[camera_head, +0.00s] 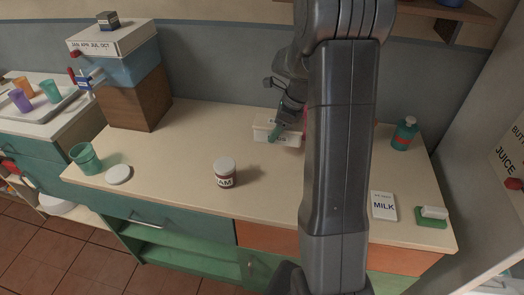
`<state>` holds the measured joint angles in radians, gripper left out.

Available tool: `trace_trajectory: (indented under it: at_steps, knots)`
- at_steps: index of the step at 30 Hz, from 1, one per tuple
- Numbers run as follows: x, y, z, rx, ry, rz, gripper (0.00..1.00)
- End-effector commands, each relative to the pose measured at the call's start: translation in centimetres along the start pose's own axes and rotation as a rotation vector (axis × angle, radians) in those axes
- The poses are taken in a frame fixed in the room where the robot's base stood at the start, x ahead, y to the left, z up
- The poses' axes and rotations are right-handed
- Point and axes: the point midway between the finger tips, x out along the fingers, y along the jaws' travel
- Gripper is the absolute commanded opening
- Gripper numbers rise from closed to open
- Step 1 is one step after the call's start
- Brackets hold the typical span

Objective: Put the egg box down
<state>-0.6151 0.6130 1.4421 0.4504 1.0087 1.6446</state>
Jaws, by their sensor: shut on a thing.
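The egg box (262,130) is a cream, low box with small dark print that I cannot read. It is at the back middle of the counter, near the wall. My gripper (277,129) reaches down to it from behind my arm and is shut on it, with a green part showing at the jaws.
A jam jar (225,173), white lid (118,174) and green cup (86,158) stand left. Stacked boxes (135,92) fill the back left corner. A green bottle (404,134), milk card (383,205) and sponge (433,213) are right. The counter's middle left is clear.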

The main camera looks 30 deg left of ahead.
Motion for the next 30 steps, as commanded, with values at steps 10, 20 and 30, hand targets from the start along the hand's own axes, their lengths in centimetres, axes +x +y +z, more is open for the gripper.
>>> trace_trajectory:
  at_steps: [10,20,30]
  knots:
    - [5.0,0.1,-2.0,0.007,0.001,0.000,0.28]
    - [8.2,0.1,-3.4,0.007,0.002,0.002,0.28]
    - [8.9,0.1,-3.7,0.005,0.002,-0.002,0.28]
